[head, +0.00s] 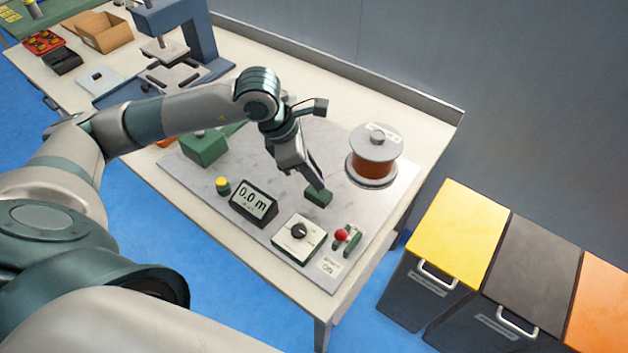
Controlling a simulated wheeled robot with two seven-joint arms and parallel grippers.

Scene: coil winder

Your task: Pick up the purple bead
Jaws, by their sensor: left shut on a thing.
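I cannot make out a purple bead anywhere in the head view. My left gripper (317,184) reaches down over the winder's grey base plate (255,160). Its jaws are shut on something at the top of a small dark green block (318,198). The fingers hide what they hold, and it is too small to tell. I cannot tell whether the fingertips touch the block. My right gripper is not in view.
A copper wire spool (373,168) stands right of the gripper. A display reading 0.0 m (254,202), a dial box (299,238), a red-knobbed lever (342,236) and a yellow button (222,185) are nearby. A blue press (190,40) stands at the back left. Lidded bins (455,235) stand right of the table.

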